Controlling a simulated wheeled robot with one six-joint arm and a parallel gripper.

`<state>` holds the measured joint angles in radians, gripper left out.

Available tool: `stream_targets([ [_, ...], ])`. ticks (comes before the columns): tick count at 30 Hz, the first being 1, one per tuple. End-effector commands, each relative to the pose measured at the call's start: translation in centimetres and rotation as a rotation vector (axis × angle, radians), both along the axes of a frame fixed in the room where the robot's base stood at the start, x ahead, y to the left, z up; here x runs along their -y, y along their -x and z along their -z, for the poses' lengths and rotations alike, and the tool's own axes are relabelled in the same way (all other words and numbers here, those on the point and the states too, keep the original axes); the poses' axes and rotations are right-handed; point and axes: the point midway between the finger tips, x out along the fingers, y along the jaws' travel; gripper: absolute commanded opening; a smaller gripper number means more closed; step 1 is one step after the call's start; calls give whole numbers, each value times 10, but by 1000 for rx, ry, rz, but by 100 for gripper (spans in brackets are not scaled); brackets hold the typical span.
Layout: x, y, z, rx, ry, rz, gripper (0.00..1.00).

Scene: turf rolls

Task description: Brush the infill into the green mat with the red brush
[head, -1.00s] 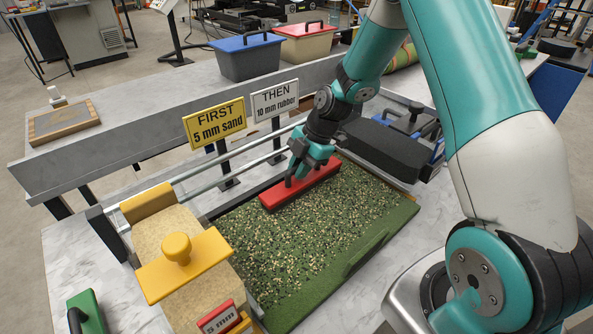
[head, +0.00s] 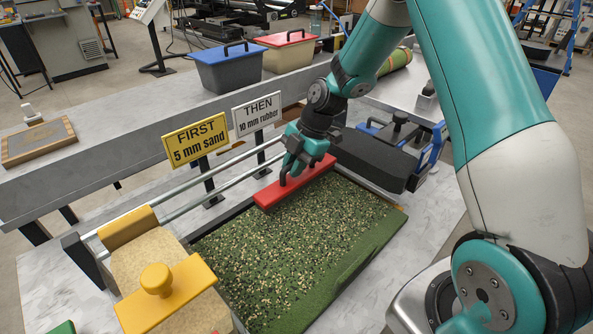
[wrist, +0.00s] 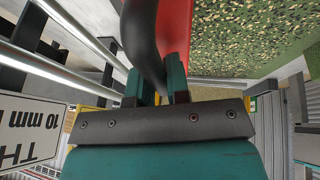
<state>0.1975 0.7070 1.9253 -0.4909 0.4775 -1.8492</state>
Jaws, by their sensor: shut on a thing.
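The red brush (head: 296,183) is a long red block with a dark handle, lying along the far edge of the green mat (head: 377,240). My gripper (head: 298,164) is shut on its handle. In the wrist view my gripper's teal fingers (wrist: 157,80) sit on both sides of the black handle (wrist: 143,35), with the red block (wrist: 176,30) beside it. The infill (head: 285,245), pale and dark grains, is spread over most of the mat; the near right edge shows plainer green. The bristles are hidden, so I cannot tell if they touch the mat.
Metal rails (head: 185,200) run behind the mat, with a yellow "FIRST 5 mm sand" sign (head: 196,141) and a white "THEN 10 mm rubber" sign (head: 256,115). A yellow-handled tool (head: 165,292) stands left. A dark block (head: 372,158) lies right. Blue (head: 228,70) and red-lidded (head: 287,52) bins stand behind.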

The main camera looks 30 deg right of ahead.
Motion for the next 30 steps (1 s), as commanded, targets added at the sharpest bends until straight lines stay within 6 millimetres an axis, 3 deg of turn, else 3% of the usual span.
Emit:
stream_targets([
  [6,-7,-1,-30,2,-1,-11,0],
  [12,-11,-1,-45,1,-1,-17,0],
  [30,-12,-1,-47,0,-1,-18,0],
])
